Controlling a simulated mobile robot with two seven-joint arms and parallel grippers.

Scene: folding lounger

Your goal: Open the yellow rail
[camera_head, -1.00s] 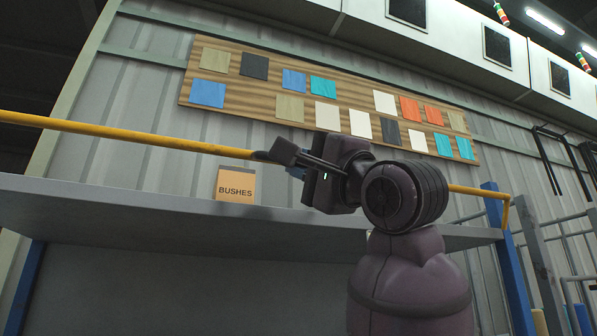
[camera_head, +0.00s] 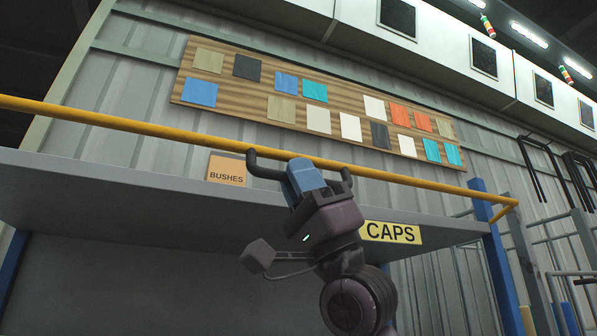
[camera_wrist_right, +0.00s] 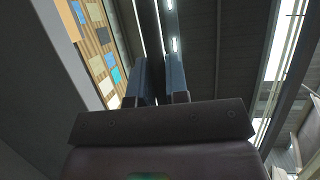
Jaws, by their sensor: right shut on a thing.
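The yellow rail (camera_head: 150,130) runs across the front above the grey shelf in the head view, sloping down to the right and bending down at its right end. A dark bent handle (camera_head: 265,172) sits at the rail's middle. My right gripper (camera_head: 302,168) reaches up from below with its blue fingers at this handle and is shut on it, covering its middle part. My left gripper is not in view.
A blue post (camera_head: 487,240) stands at the right end. A wooden board (camera_head: 250,105) with coloured squares hangs on the wall behind.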

